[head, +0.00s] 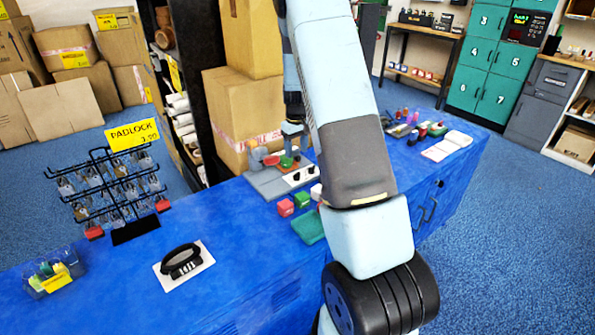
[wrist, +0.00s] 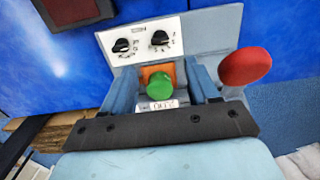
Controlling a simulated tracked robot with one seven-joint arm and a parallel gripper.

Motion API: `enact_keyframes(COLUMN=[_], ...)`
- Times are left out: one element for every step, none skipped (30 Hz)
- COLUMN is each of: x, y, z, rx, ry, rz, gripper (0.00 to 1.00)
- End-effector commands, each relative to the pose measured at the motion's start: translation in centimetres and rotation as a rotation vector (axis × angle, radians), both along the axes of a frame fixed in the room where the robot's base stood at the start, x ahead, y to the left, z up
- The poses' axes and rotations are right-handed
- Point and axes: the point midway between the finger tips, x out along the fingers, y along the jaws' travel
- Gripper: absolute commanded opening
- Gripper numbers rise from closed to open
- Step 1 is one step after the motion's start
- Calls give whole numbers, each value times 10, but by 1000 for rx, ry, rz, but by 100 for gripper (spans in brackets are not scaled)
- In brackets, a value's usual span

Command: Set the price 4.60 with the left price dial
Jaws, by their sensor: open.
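The pricing device (head: 268,186) has a grey base and stands on the blue counter, partly behind my arm. Its white panel carries two black dials, which show in the wrist view as one on the picture's left (wrist: 122,46) and one on its right (wrist: 160,38). Their markings are too small to read. A green knob (wrist: 159,86) on an orange part and a small number label (wrist: 158,106) are below the panel; its digits are unclear. A red knob (wrist: 245,66) is at the right. My gripper (wrist: 170,80) is open, its fingers either side of the green knob, holding nothing.
Cartons (head: 243,110) are stacked behind the counter.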

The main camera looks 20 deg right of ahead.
Motion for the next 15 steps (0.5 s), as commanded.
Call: enact_keyframes(x=[-1,-1,-1,-1,-1,-1,-1,-1,-1,0,0,-1,-1,0,0], y=[0,0,0,0,0,0,0,0,0,0,0,0,0,0,0], z=[-11,-16,-23,-28,-33,-40,-45,-51,-58,-62,-67,-73,-77,-80,-84], rx=[0,0,-1,0,0,0,0,0,-1,0,1,1,0,0,0], ry=[4,4,3,3,3,3,3,3,3,3,2,2,2,2,2], rz=[0,0,-1,-1,-1,-1,0,0,0,-1,-1,-1,-1,0,0], gripper=[60,60,60,60,60,60,60,60,60,60,60,60,60,60,60])
